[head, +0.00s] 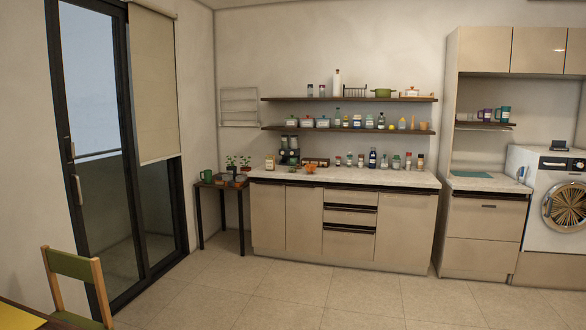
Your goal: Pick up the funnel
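I cannot make out a funnel for certain in the head view; the small items are too far away to tell apart. Many small jars and bottles stand on the lower wall shelf (345,130), among them a small yellow item (402,123) of unclear kind. More bottles and an orange item (310,168) sit on the counter (395,178). Neither of my grippers is in view.
A small dark side table (222,184) with a green mug (206,175) stands left of the counter. A chair (75,268) and a yellow table edge (18,316) are at lower left. A washing machine (545,218) is at right. The tiled floor (320,290) between is clear.

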